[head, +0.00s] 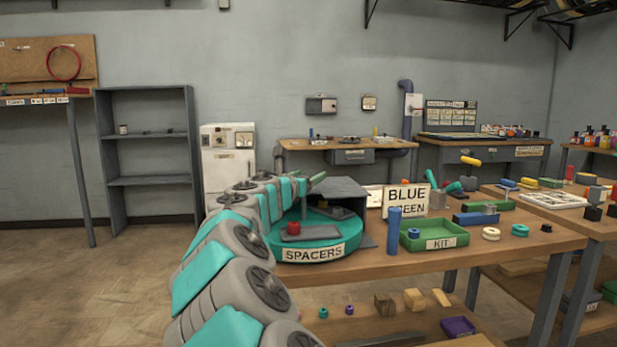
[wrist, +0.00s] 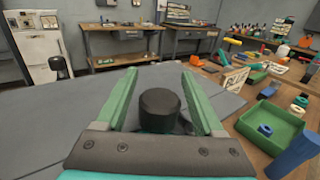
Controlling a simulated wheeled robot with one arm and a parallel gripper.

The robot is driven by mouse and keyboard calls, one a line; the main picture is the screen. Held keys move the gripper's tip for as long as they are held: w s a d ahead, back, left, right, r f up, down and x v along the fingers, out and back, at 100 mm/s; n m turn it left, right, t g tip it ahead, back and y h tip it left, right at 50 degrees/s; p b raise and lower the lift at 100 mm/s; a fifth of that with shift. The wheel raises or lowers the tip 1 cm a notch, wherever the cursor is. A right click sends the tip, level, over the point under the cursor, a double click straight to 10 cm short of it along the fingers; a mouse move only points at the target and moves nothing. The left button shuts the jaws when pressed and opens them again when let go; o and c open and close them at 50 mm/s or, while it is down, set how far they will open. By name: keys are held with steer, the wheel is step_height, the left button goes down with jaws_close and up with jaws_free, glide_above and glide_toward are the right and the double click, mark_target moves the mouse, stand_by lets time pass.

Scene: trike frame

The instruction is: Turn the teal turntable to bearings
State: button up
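The teal turntable (head: 346,233) stands on the left end of the workbench in the head view. A label reading SPACERS (head: 313,253) faces the front. A red piece (head: 293,228) and a grey plate (head: 310,233) sit on it. A grey hood (head: 342,187) covers its back part. My gripper (head: 318,179) is above the hood, partly behind my arm. In the wrist view my gripper (wrist: 160,76) is open, with a black knob (wrist: 160,108) between its green fingers. Gaps show on both sides of the knob. The word bearings is not visible.
Right of the turntable are a blue cylinder (head: 393,230), a green KIT tray (head: 436,236) holding a blue ring, and a BLUE/GREEN sign (head: 406,200). Several loose rings and parts lie farther right. A white cabinet (head: 228,163) stands behind. Floor at the left is clear.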

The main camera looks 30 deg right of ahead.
jaws_close()
stand_by(0.3)
stand_by(0.8)
